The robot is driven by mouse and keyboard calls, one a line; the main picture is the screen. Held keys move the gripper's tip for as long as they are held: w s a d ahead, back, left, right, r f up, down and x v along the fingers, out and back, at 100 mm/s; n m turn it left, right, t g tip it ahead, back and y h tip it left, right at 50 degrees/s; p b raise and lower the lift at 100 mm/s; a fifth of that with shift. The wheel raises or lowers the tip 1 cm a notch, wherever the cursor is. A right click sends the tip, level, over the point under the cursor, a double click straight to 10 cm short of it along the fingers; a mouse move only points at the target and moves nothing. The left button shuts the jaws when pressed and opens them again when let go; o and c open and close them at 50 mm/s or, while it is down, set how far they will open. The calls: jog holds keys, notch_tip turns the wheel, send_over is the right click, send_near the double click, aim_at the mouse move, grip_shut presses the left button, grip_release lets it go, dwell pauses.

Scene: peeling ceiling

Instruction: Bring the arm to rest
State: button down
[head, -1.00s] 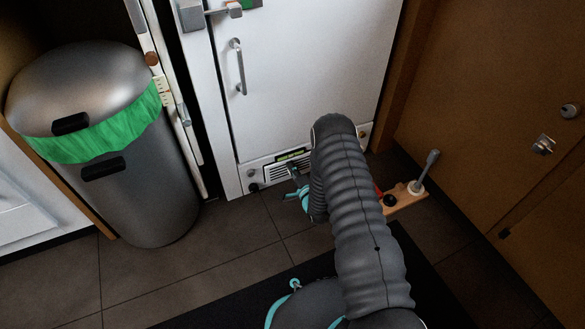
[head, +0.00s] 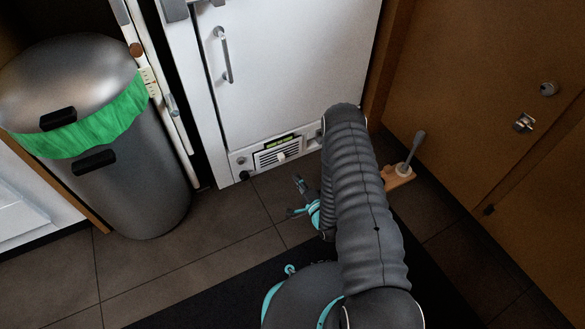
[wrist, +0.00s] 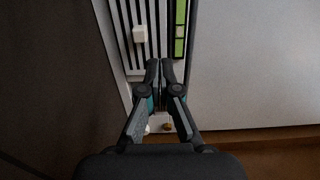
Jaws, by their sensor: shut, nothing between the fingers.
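My arm (head: 368,215) reaches forward from the bottom of the head view, its ribbed grey sleeve bent at the top. My gripper (head: 299,184) shows small to the left of the arm, above the tiled floor and apart from the white appliance. In the wrist view my gripper (wrist: 159,66) is shut, its fingertips together and empty. The fingers point toward the appliance's vent panel (wrist: 130,30), where a white knob (wrist: 140,33) and a green display strip (wrist: 180,30) show.
The white appliance (head: 290,70) stands ahead. A grey bin (head: 140,185) with a green liner stands at left. A wooden board (head: 398,177) with an upright grey handle lies on the floor right of the arm. A brown door (head: 470,100) closes the right side. Tiled floor (head: 225,225) is open at left.

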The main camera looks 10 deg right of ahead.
jog(key=shift+s, duration=0.2)
jog(key=w+d+r+n+g+h+p, duration=0.1)
jog(key=w+r+n+g, duration=0.15)
jog(key=r, duration=0.75)
jog(key=w+d+r+n+g+h+p, duration=0.15)
jog(key=w+r, duration=0.25)
jog(key=r, duration=0.5)
jog(key=w+d+r+n+g+h+p, duration=0.1)
jog(key=w+r+n, duration=0.2)
jog(key=r, duration=0.7)
jog(key=s+d+r+n+g+h+p, duration=0.1)
jog(key=s+r+n+g+h+p, duration=0.25)
jog(key=s+r, duration=1.6)
jog(key=s+a+r+n+g, duration=0.1)
jog(key=s+r+n, duration=0.1)
jog(key=s, duration=0.8)
jog(key=s+r+n+g+y+p, duration=0.1)
jog(key=s+r, duration=0.4)
jog(key=s, duration=0.5)
jog(key=shift+a+r+n+g, duration=0.15)
jog(key=shift+a+n+g, duration=0.2)
jog(key=shift+n+g, duration=0.15)
